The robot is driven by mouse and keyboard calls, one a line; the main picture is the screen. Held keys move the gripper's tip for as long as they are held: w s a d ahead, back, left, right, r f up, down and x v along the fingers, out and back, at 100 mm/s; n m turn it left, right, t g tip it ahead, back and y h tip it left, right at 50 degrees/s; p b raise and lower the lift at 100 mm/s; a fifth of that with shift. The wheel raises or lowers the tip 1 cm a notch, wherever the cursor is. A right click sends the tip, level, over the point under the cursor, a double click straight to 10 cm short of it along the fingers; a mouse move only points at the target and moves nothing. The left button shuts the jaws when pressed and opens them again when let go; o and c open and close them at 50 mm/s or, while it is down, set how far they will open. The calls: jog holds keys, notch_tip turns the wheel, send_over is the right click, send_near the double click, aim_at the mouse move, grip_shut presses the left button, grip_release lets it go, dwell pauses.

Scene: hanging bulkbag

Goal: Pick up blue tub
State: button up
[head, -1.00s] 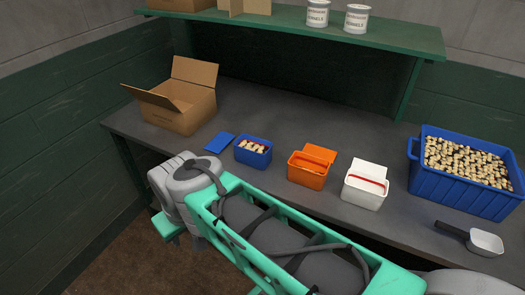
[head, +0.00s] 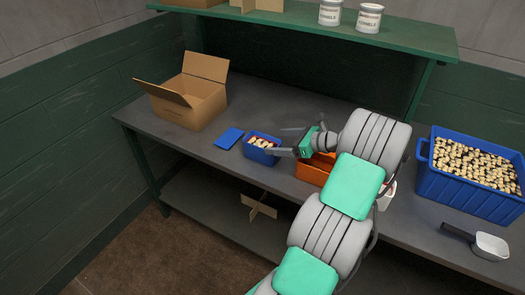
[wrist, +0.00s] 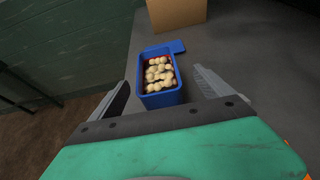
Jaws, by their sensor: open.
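The small blue tub (head: 262,155) stands on the grey workbench, filled with pale pieces and some red ones. In the wrist view the blue tub (wrist: 161,97) sits ahead of my gripper, roughly between the lines of the two fingers. A flat blue lid (head: 229,138) lies just left of the tub. My gripper (head: 281,140) is open and empty, its fingers close to the tub's right side. In the wrist view my gripper (wrist: 160,84) shows its two fingers spread wide. I cannot tell whether a finger touches the tub.
An orange tub (head: 311,172) stands just right, partly hidden by my arm, with a white tub (head: 388,192) mostly hidden beyond. An open cardboard box (head: 188,104) is at the back left. A large blue crate (head: 470,188) and a scoop (head: 489,246) are at right. A green shelf (head: 270,24) overhangs.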

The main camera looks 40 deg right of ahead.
aim_at(262, 141)
jog(key=x, duration=0.5)
jog(key=p+x, duration=0.1)
jog(key=x, duration=0.1)
jog(key=shift+w+a, duration=0.15)
jog(key=shift+a, duration=0.2)
jog(key=shift+r, duration=0.1)
jog(key=c, duration=1.8)
